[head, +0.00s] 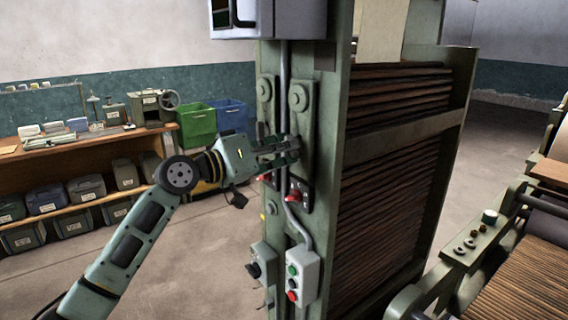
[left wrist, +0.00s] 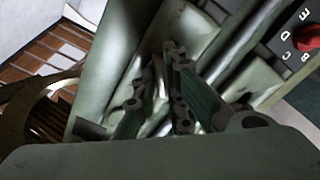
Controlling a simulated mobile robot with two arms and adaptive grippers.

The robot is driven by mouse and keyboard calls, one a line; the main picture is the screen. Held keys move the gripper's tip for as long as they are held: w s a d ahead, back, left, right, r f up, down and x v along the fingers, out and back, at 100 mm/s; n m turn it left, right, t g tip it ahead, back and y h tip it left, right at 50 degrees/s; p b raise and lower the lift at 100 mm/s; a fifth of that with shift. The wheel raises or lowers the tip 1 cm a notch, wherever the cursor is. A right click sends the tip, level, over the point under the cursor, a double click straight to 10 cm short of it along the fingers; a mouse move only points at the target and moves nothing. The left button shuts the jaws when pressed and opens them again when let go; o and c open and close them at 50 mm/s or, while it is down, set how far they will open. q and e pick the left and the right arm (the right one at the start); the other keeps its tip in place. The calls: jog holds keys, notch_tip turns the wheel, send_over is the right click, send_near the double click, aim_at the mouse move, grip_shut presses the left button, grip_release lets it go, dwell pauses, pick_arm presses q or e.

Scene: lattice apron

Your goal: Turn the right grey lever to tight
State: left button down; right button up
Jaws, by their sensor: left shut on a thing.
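The right grey lever (head: 299,98) is on the green machine post, its round pivot at the top and its arm running down. My left gripper (head: 294,151) reaches in from the left and is shut at the lower part of this lever, which its fingers partly hide. In the left wrist view my left gripper (left wrist: 162,100) has its two dark fingers close around a pale bar. The left grey lever (head: 265,90) is beside it on the post; its lower part is behind my gripper. Any tight marking is not legible. My right gripper is not in view.
A red knob (head: 293,196) on a dark lettered plate is just below my gripper. A grey conduit (head: 283,80) runs down the post between the levers. A push-button box (head: 302,275) is lower down. A workbench (head: 90,140) with bins stands behind at left.

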pick_arm(q)
jog(key=m+b, duration=0.5)
jog(key=m, duration=0.2)
jog(key=shift+b, duration=0.3)
jog(key=shift+r+m, duration=0.1)
jog(key=shift+m, duration=0.3)
jog(key=c, duration=1.8)
grip_release()
jog(key=shift+d, duration=0.1)
